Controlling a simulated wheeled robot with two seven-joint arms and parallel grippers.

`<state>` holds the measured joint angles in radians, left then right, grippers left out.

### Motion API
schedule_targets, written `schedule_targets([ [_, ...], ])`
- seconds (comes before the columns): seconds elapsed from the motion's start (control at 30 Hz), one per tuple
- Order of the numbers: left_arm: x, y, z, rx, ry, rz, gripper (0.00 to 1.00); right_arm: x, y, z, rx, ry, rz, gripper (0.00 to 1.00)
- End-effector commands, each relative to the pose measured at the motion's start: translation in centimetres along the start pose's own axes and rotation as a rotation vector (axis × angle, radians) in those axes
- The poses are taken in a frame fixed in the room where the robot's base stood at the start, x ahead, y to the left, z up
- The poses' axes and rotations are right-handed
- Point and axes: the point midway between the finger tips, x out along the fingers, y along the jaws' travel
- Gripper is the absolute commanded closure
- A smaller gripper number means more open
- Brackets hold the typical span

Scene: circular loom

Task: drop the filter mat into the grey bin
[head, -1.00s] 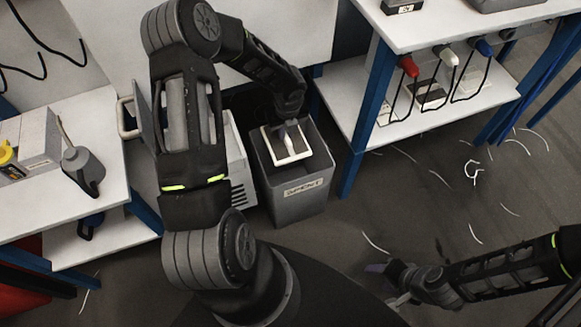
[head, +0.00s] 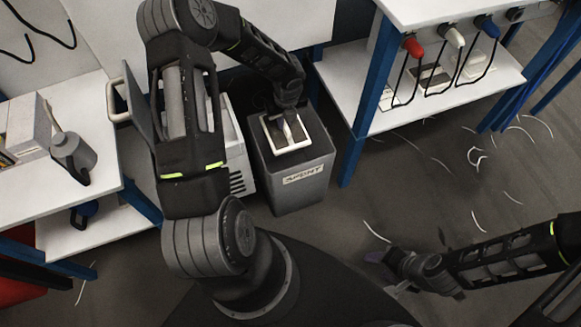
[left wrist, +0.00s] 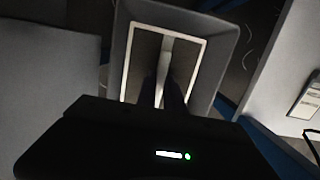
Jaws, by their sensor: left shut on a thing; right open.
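The filter mat (head: 272,133), a dark panel in a white frame, is at the mouth of the grey bin (head: 290,198). My left gripper (head: 290,119) is shut on the mat from above. In the left wrist view the mat (left wrist: 141,68) lies within the outline of the bin's rim (left wrist: 228,35), with my fingers (left wrist: 163,92) at its middle strip. I cannot tell how deep the mat sits in the bin. My right gripper (head: 384,268) is open and empty, low at the lower right, over the floor.
A light crate (head: 238,160) stands left of the bin. A white bench (head: 430,95) with a lower shelf and hanging red, white and blue plugs is at the right. A left bench holds a grey can (head: 73,157). Pale thread scraps (head: 376,231) lie on the floor.

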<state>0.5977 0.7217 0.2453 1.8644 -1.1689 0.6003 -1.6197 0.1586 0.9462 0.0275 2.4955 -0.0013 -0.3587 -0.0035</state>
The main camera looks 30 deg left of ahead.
Motion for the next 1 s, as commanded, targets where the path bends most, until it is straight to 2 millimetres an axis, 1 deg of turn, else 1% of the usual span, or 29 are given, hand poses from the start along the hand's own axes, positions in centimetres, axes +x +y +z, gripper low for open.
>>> schedule_targets([
  [0.03, 1.1, 0.0, -0.2, -0.001, 0.000, 0.000, 1.00, 1.0, 0.4, 0.0, 0.000, 0.000, 0.000, 0.49],
  [0.2, 2.2, 0.0, -0.3, 0.000, -0.001, 0.000, 1.00, 2.0, 0.8, 0.0, 0.002, 0.000, 0.000, 0.49],
  [0.57, 2.3, 0.0, -0.3, 0.000, -0.001, 0.000, 1.00, 2.0, 0.8, 0.0, 0.002, 0.000, 0.000, 0.49],
  [0.6, 2.3, 0.0, -0.3, 0.000, -0.001, 0.000, 0.85, 2.0, 0.8, 0.0, 0.002, 0.000, 0.000, 0.49],
  [0.87, 2.3, 0.0, -0.3, 0.000, -0.001, 0.000, 0.64, 2.0, 0.8, 0.0, 0.002, 0.000, 0.000, 0.49],
  [1.0, 2.3, 0.0, -0.3, 0.000, -0.001, 0.000, 0.63, 2.0, 0.8, 0.0, 0.002, 0.000, 0.000, 0.49],
])
